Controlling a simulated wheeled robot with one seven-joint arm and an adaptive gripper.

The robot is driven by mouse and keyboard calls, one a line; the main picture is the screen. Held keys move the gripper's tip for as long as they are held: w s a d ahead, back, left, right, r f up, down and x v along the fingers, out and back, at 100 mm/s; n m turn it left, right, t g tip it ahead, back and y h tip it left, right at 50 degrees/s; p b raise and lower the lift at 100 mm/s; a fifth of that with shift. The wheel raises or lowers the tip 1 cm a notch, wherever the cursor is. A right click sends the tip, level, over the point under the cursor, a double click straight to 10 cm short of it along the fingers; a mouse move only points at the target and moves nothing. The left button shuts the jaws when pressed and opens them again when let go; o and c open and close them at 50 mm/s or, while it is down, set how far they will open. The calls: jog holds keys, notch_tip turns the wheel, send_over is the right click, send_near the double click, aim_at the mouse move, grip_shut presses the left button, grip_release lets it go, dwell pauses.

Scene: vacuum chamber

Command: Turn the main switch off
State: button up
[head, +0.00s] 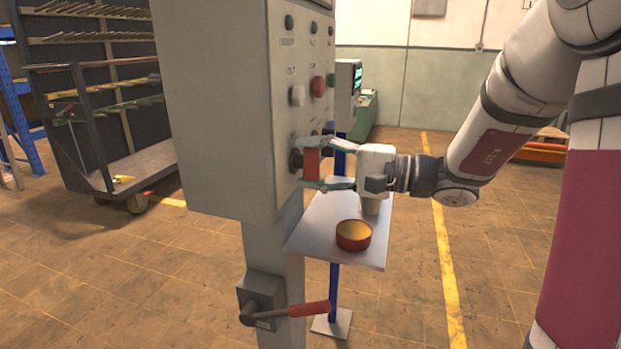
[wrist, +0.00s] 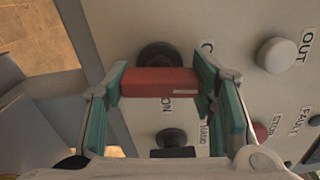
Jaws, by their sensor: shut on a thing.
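The main switch is a red handle (head: 311,163) on a dark round base, low on the front of the grey control cabinet (head: 225,110). My gripper (head: 312,165) is at the panel with its fingers on either side of the handle, shut on it. In the wrist view the red handle (wrist: 160,82) lies crosswise between the green finger pads of my gripper (wrist: 162,92), with the black base (wrist: 158,55) behind it. An "ON" label shows beside the handle; another label is partly hidden by a finger.
A white knob (wrist: 277,55) and a black knob (wrist: 172,138) are close to the fingers. Below stand a small shelf (head: 300,240) with a red bowl (head: 353,236) and a red-handled lever (head: 300,310) on the column. A trolley (head: 140,165) stands left.

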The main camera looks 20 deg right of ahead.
jog(key=shift+f+n+b, duration=0.15)
jog(key=shift+n+b, duration=0.55)
jog(key=shift+b, duration=0.45)
jog(key=o, duration=1.2)
jog(key=shift+c, duration=0.2)
jog(key=shift+s, duration=0.1)
jog(key=v, duration=1.2)
jog(key=shift+a, duration=0.15)
